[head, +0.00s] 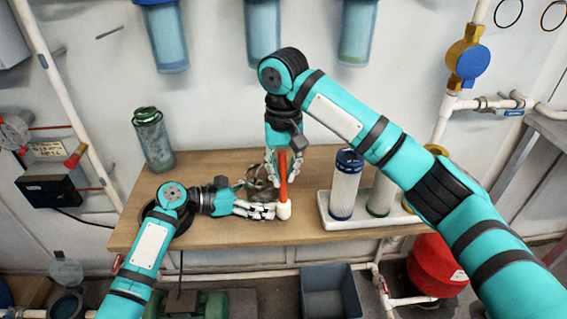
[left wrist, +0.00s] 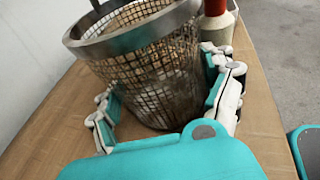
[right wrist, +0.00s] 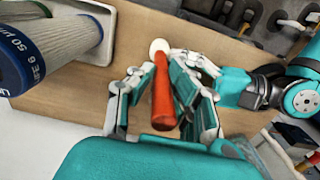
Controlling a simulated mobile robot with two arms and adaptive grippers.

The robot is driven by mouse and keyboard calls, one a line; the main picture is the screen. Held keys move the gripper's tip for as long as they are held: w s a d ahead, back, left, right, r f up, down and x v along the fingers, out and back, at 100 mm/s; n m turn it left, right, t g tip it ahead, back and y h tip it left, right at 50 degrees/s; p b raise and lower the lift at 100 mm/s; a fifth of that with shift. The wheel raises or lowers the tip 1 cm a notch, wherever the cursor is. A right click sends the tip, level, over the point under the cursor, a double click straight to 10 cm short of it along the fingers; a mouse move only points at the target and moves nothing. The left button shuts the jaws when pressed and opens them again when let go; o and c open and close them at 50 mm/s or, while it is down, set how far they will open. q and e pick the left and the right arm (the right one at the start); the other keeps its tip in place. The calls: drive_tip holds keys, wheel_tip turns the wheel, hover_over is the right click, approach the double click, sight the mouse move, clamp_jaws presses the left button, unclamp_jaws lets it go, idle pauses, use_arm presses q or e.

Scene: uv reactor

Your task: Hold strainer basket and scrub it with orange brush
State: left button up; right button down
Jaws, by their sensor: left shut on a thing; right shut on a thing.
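The strainer basket (left wrist: 150,75) is a metal mesh cup with a wide rim, and it stands slightly tilted in the left wrist view. My left gripper (left wrist: 167,100) is shut on it, one finger on each side. My right gripper (right wrist: 162,80) is shut on the orange handle of the brush (right wrist: 162,100) and points down at the table. The brush's white head (head: 283,211) is low beside the basket and my left fingertips. I cannot tell whether it touches the basket.
A white tray (head: 375,223) with upright filter cartridges (head: 345,185) stands on the wooden table (head: 205,238) to the right. A grey-green canister (head: 152,140) stands at the back left. Blue filter housings (head: 263,30) hang on the wall behind. The table's front edge is close.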

sight(283, 151)
drive_tip(key=shift+a+f, duration=0.1)
drive_tip(key=shift+f, duration=0.1)
drive_tip(key=shift+s+d, duration=0.2)
drive_tip(key=shift+r, duration=1.75)
drive_tip(key=shift+w+a, duration=0.15)
drive_tip(key=shift+w, duration=0.1)
drive_tip(key=shift+f, duration=0.15)
drive_tip(key=shift+f, duration=1.6)
drive_tip(key=shift+s, duration=0.15)
